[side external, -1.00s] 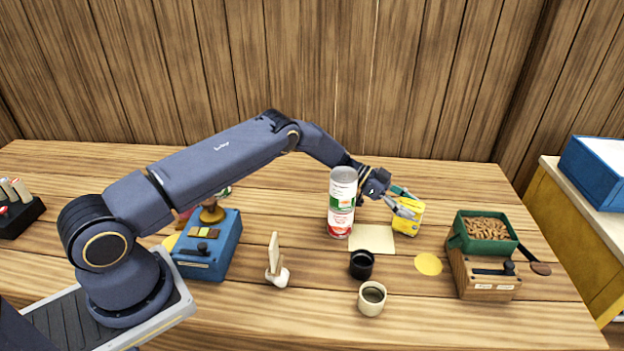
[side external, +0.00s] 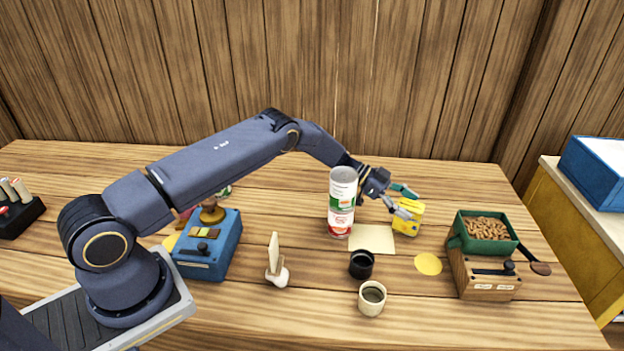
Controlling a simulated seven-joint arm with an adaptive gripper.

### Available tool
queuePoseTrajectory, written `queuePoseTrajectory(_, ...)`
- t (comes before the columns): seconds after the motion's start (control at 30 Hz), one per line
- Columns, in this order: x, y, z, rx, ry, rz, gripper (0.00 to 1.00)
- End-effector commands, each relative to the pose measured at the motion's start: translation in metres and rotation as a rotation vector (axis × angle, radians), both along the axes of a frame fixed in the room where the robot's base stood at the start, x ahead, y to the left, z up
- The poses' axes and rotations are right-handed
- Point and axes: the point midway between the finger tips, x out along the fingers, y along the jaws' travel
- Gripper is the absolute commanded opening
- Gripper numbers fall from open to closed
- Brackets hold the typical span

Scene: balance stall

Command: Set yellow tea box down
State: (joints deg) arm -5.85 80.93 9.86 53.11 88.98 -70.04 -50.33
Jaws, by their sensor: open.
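The yellow tea box (side external: 409,219) stands on the table at the right corner of a pale square mat (side external: 371,239). Whether its base overlaps the mat's edge is hard to tell. My gripper (side external: 403,202) is open at the box's upper left. One finger lies in front of the box's left side and the other is behind its top. Whether either finger touches the box cannot be seen.
A tall can (side external: 342,203) stands close to the left of my gripper. A black cup (side external: 361,265) and a cream cup (side external: 372,298) stand in front. A green tray of brown pieces (side external: 484,247) sits on a wooden scale (side external: 485,279) at right. A yellow disc (side external: 428,264) lies between.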

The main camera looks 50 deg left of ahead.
Motion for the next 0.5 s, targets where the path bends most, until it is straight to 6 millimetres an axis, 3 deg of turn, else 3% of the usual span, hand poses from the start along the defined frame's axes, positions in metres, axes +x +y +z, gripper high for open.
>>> queuePoseTrajectory(0.3, -0.02, 0.048, 0.021, 0.001, 0.0, 0.005, 0.74)
queuePoseTrajectory(0.5, -0.018, 0.064, 0.039, 0.011, -0.026, 0.034, 0.74)
